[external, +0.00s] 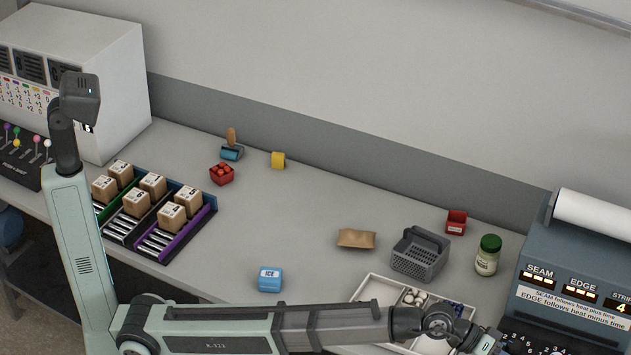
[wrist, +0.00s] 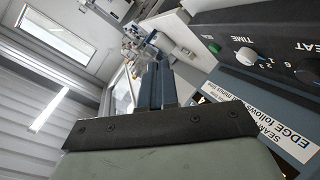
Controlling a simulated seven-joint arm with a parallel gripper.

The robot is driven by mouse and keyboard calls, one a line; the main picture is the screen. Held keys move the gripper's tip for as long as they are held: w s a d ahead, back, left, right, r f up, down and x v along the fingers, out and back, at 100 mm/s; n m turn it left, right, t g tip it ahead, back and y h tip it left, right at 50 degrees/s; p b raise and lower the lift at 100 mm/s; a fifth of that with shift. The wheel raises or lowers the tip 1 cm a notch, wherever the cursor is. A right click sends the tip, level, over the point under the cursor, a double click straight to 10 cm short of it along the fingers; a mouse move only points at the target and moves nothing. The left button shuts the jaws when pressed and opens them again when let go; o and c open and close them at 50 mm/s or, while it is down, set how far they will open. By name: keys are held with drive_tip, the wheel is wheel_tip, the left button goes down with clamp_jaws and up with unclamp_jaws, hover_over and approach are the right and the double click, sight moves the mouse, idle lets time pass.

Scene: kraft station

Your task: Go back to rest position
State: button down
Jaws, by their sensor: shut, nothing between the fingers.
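My arm reaches across the bottom of the external view to the right. Its wrist end, by the heat-sealing machine (external: 575,265), is partly cut off by the bottom edge, so the fingers cannot be made out there. In the wrist view my gripper (wrist: 156,62) shows past a dark bar. Its fingers are together with nothing between them. The sealing machine's panel with TIME and HEAT knobs (wrist: 246,56) is close on the right in that view. No object is held.
A white tray (external: 369,290) lies beside my forearm. A grey basket (external: 421,258), a green-lidded jar (external: 487,256), a brown packet (external: 356,238) and a blue ICE box (external: 270,280) stand behind the arm. The back middle counter is mostly clear.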

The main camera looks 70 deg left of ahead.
drive_tip(key=s+a+f+m+g+y, duration=0.1)
drive_tip(key=s+f+g, duration=0.15)
drive_tip(key=f, duration=0.95)
drive_tip(key=s+a+f+m+g+y, duration=0.1)
drive_tip(key=s+f, duration=0.2)
drive_tip(key=f, duration=0.9)
drive_tip(key=s+a+f+g+y, duration=0.1)
drive_tip(key=s+a+f, duration=0.3)
drive_tip(key=f, duration=0.4)
drive_tip(key=s+a+f+m+g+y, duration=0.1)
drive_tip(key=s+a+f+g, duration=0.15)
drive_tip(key=s+f, duration=0.4)
drive_tip(key=s+a+f+g+y, duration=0.1)
drive_tip(key=s+a+f, duration=0.25)
drive_tip(key=f, duration=0.65)
drive_tip(key=s+a+f+m+g+y, duration=0.1)
drive_tip(key=s+a+f+g, duration=0.2)
drive_tip(key=s+a+f, duration=0.55)
drive_tip(key=s+a+f+m+g+y, duration=0.15)
drive_tip(key=s+a+f, duration=0.4)
drive_tip(key=s, duration=0.65)
drive_tip(key=s+a+f+n+g+y, duration=0.1)
drive_tip(key=s+a+f+n+g, duration=0.1)
drive_tip(key=s+a, duration=1.3)
drive_tip(key=shift+a+f+n+g, duration=0.35)
drive_tip(key=shift+n+g, duration=0.4)
drive_tip(key=shift+g, duration=0.5)
